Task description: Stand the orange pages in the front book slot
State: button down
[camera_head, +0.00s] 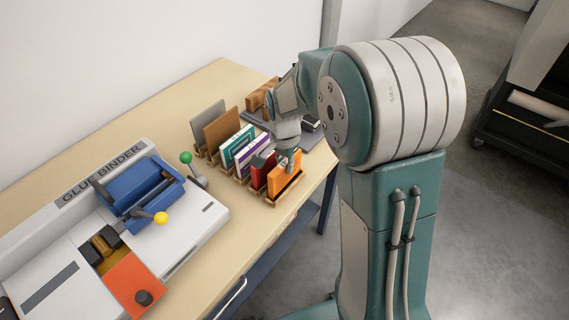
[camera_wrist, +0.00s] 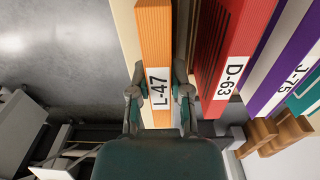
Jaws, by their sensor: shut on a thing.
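The orange pages (camera_head: 285,179) stand upright at the front end of a row of books in a wooden rack (camera_head: 272,203). In the wrist view the orange pages (camera_wrist: 156,45) carry the label L-47. My gripper (camera_head: 289,158) is at the top of the orange pages. In the wrist view my gripper (camera_wrist: 159,88) has one finger on each side of their spine, shut on them. The lower edge of the pages sits at the front slot; whether it rests on the slot floor is not clear.
A red book (camera_wrist: 232,50) labelled D-63 stands right beside the orange pages. Purple (camera_head: 250,152) and teal (camera_head: 237,142) books, a brown board (camera_head: 221,130) and a grey board (camera_head: 207,118) stand behind. The glue binder (camera_head: 110,225) fills the table's left side.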

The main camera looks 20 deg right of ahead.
jog(key=shift+f, duration=0.45)
jog(key=c, duration=0.9)
grip_release()
jog(key=shift+o, duration=0.2)
jog(key=shift+w+r, duration=0.1)
jog(key=shift+r, duration=5.4)
